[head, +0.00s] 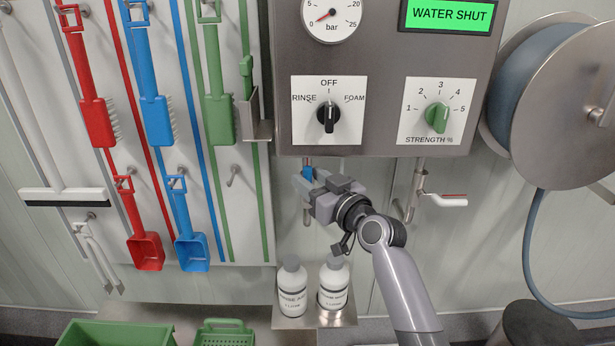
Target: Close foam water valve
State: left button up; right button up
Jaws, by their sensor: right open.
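My right gripper (306,186) is open at the left pipe under the grey control box (385,60). A small blue piece (308,172), which looks like a valve handle on that pipe, shows at its fingertips. The gripper hides most of this valve, so I cannot tell whether they touch. The green display (450,14) reads WATER SHUT. The black selector knob (328,117) points up to OFF. My left gripper is not in view.
The pressure gauge (331,15) reads near zero. Two white bottles (292,288) stand on a metal shelf below the gripper. A hose reel (560,100) is at the right.

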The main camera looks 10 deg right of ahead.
jog(key=shift+x, duration=0.75)
grip_shut()
